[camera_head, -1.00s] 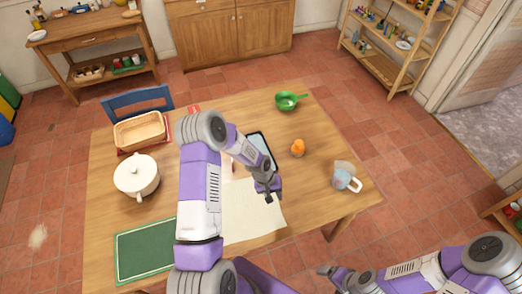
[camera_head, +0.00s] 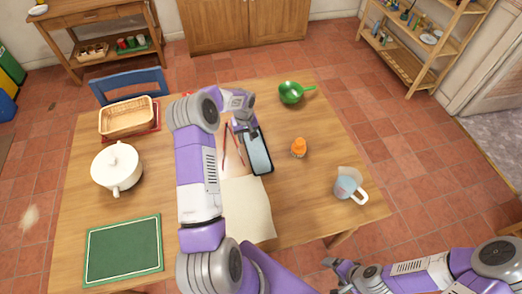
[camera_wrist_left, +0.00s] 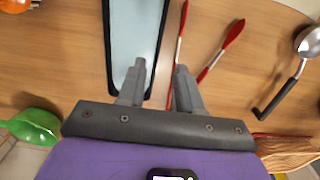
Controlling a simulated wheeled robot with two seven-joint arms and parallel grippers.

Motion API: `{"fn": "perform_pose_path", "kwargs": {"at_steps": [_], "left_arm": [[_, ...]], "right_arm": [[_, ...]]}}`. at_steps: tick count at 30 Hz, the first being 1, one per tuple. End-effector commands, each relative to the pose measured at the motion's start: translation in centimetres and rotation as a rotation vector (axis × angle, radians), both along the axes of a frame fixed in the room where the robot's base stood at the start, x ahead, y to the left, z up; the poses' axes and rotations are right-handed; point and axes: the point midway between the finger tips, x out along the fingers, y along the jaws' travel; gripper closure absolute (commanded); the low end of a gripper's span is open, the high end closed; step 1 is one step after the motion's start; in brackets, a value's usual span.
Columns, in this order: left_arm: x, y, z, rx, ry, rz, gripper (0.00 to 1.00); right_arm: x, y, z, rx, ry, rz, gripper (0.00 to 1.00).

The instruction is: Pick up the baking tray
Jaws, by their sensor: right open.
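The baking tray (camera_head: 256,155) is a dark-rimmed rectangle with a pale grey-blue inside, lying on the table right of my left forearm. My left gripper (camera_head: 246,130) is over its far end. In the left wrist view the tray (camera_wrist_left: 138,25) runs up from the fingers. My left gripper (camera_wrist_left: 160,70) is open there, with one finger over the tray's end and the other just beside its long edge. Nothing is between the fingertips that I can see held; the height above the tray is unclear. My right gripper (camera_head: 338,267) is open and empty at the bottom, off the table.
Red tongs (camera_wrist_left: 219,52) and a ladle (camera_wrist_left: 290,75) lie beside the tray. A green pan (camera_head: 291,93), an orange item (camera_head: 299,149), a jug (camera_head: 350,184), a paper sheet (camera_head: 252,210), a white pot (camera_head: 117,168), a basket (camera_head: 126,117) and a green board (camera_head: 124,250) are around.

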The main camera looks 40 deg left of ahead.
Motion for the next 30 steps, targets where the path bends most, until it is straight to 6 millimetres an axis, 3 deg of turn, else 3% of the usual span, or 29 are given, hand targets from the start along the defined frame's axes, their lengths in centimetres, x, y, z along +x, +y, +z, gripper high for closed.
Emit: {"fn": "perform_pose_path", "kwargs": {"at_steps": [3,11,21,30], "left_arm": [[0.1,-0.1,-1.4,-0.001,-0.001,-0.001,0.65],[-0.1,-0.1,-3.9,-0.002,0.002,-0.002,0.65],[-0.6,0.1,-8.4,-0.003,-0.002,-0.001,0.65],[-0.6,0.1,-8.7,0.000,-0.002,-0.001,0.65]], "right_arm": [[0.1,0.0,-1.3,0.000,-0.002,-0.001,0.11],[0.1,0.0,-1.3,0.000,-0.001,0.000,0.11],[0.1,0.0,-1.5,0.000,-0.002,-0.001,0.11],[0.1,0.0,-1.5,0.000,-0.002,-0.001,0.11]]}}
